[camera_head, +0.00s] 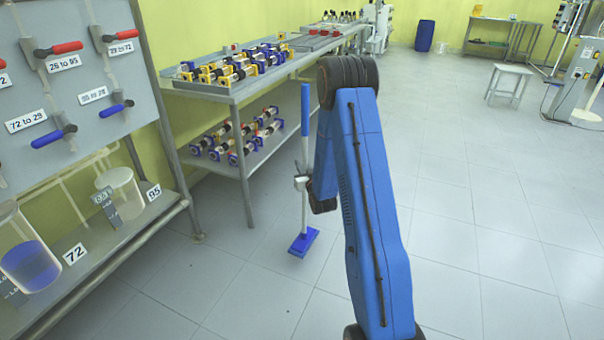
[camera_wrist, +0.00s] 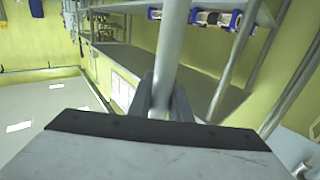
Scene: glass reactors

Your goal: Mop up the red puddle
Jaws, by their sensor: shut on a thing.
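The mop (camera_head: 304,150) has a blue grip at its top, a pale pole and a flat blue head (camera_head: 303,242). It stands nearly upright to the left of my blue arm, with its head at or just above the tiled floor; I cannot tell if they touch. My gripper (camera_head: 301,183) is shut on the pole about midway down. In the wrist view, the dark fingers (camera_wrist: 165,100) close around the pole (camera_wrist: 172,45). No red puddle shows in either view; my arm hides part of the floor.
A metal shelf rack (camera_head: 250,86) with several yellow and blue parts stands close behind the mop. At left is a reactor panel (camera_head: 85,85) with valves and glass vessels. A small stool (camera_head: 510,70) and blue barrel (camera_head: 425,36) stand farther back. The floor at right is open.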

